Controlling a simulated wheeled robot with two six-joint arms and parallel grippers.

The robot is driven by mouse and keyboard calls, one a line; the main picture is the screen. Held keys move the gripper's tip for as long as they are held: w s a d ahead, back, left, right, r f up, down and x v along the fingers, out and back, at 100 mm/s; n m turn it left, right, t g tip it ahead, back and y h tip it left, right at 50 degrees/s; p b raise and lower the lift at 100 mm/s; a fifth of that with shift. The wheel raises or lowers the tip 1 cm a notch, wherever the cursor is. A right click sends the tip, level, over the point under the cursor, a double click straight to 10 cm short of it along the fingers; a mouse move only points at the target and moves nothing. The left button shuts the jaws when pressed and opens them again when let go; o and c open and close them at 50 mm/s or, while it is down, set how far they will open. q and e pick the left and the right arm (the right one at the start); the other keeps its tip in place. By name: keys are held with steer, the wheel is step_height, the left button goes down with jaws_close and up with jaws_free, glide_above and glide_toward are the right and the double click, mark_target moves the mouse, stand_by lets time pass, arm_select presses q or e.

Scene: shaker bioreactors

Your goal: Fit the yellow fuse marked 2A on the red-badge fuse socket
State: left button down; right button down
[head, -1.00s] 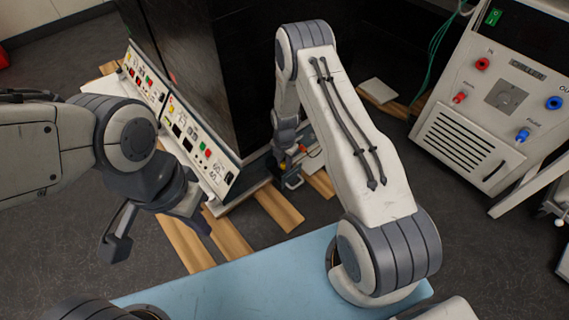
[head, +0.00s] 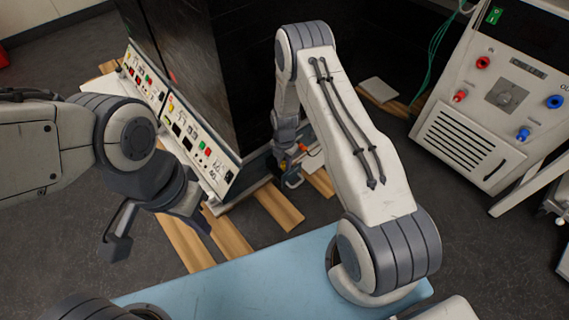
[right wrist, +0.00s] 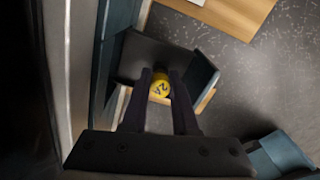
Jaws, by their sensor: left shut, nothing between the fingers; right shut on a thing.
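The yellow fuse (right wrist: 160,88) shows in the right wrist view as a round yellow end with a dark mark that looks like 2A, turned on its side. It sits between the two dark fingers of my right gripper (right wrist: 163,76), which is shut on it. In the head view my right gripper (head: 291,178) is low beside the black cabinet, small and partly hidden. My left gripper (head: 202,222) is shut and empty, in front of the sloped control panels. I cannot make out the red-badge fuse socket in either view.
A dark open-sided shape (right wrist: 150,55) with a teal side lies just beyond the fuse. Sloped control panels (head: 192,150) line the black cabinet (head: 205,70). A white power unit (head: 480,110) stands right. Wooden slats (head: 278,207) lie on the dark floor.

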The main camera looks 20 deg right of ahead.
mark_target(284, 163)
steer(key=shift+f, duration=0.25)
steer(key=c, duration=0.6)
jaws_free()
step_height(284, 163, up, 10)
steer(key=p, duration=0.5)
steer(key=shift+f+p, duration=0.25)
steer(key=shift+p, duration=0.05)
steer(key=shift+r, duration=0.55)
